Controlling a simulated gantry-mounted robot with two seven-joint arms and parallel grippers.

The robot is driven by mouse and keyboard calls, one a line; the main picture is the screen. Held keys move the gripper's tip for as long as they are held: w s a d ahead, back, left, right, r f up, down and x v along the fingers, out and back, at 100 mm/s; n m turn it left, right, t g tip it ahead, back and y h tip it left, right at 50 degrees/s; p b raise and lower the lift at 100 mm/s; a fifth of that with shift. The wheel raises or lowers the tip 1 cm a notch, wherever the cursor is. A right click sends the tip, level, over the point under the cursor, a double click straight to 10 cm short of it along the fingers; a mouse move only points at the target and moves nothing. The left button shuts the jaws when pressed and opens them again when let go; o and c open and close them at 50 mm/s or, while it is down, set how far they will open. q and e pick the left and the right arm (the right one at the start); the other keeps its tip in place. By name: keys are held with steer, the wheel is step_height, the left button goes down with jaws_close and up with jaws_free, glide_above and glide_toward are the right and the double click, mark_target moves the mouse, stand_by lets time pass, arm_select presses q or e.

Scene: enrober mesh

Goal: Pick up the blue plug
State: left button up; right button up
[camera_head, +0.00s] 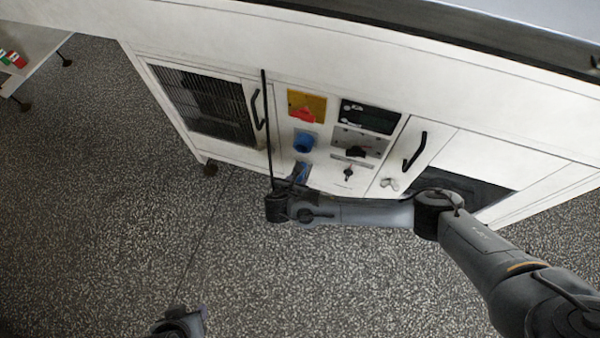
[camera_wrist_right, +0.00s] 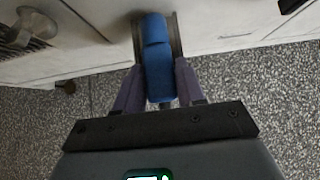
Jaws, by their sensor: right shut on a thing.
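The blue plug (camera_wrist_right: 157,62) sits lengthwise between the two fingers of my right gripper (camera_wrist_right: 158,85) in the right wrist view. The fingers are shut on its sides. In the head view the plug (camera_head: 301,173) shows small and partly hidden at the end of my right gripper (camera_head: 298,182), in front of the white machine's lower panel. A blue socket (camera_head: 304,141) is on the panel just above it, apart from the plug in the picture. A dark part of my left arm shows at the bottom edge; its fingers cannot be made out.
The white machine (camera_head: 225,45) carries a red and yellow switch (camera_head: 306,105), a dark display (camera_head: 370,116), a black knob (camera_head: 355,152) and black door handles (camera_head: 415,152). A vent grille (camera_head: 205,105) is at left. The speckled floor (camera_head: 100,200) is open at left.

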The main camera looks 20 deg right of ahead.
jaws_close()
steer(key=shift+r, duration=0.1)
